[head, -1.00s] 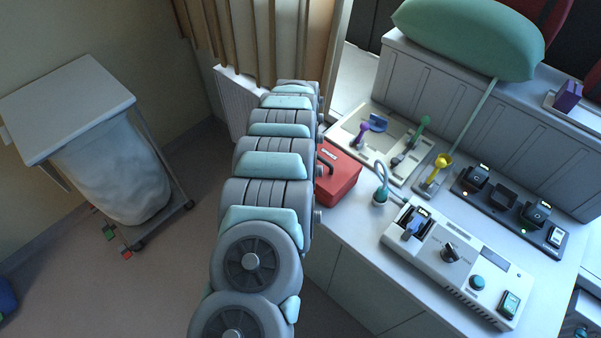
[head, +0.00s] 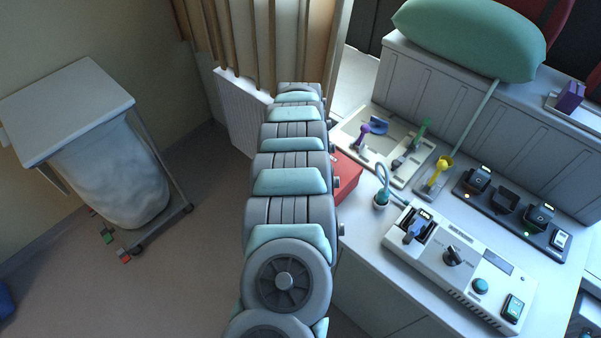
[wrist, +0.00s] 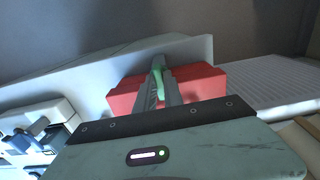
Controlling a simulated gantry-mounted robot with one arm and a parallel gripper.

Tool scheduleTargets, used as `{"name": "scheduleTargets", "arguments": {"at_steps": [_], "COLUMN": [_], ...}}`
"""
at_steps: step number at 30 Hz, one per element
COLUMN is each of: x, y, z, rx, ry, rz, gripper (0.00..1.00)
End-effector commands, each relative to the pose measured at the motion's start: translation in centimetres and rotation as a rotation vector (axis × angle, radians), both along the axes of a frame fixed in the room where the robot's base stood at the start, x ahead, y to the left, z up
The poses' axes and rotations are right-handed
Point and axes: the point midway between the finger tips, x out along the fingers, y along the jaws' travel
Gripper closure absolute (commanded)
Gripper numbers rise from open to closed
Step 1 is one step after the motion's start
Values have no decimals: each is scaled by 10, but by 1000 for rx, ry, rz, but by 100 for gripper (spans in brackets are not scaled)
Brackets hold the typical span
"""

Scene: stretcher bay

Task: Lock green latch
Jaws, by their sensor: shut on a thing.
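In the wrist view my gripper (wrist: 160,72) is shut on a small green part (wrist: 158,64), which I take to be the green latch. Both fingers stand in front of a red box (wrist: 125,98) and cover part of it. The fingers hide most of the green part, so I cannot tell its position. In the head view the red box (head: 347,172) shows only partly behind my arm, and my gripper is hidden there. A separate green lever (head: 424,130) stands upright on a pale panel at the back of the counter.
The white counter (head: 375,250) carries a console (head: 450,262) with a knob, a yellow lever (head: 440,172), a purple lever (head: 364,133) and a black charger strip (head: 510,217). A hose end (head: 381,195) stands close right of the box. A laundry cart (head: 110,160) stands left on open floor.

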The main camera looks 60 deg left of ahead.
Motion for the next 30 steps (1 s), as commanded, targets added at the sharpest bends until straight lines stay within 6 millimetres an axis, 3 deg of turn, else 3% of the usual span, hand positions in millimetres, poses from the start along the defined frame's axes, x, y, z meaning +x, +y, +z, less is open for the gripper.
{"name": "scheduleTargets", "arguments": {"at_steps": [9,10,18,30], "x": [0,0,0,1], "y": [0,0,0,1], "z": [0,0,0,11], "rx": [-1,-1,-1,1], "ry": [0,0,0,-2], "rz": [3,3,1,1], "gripper": [100,86,66,66]}}
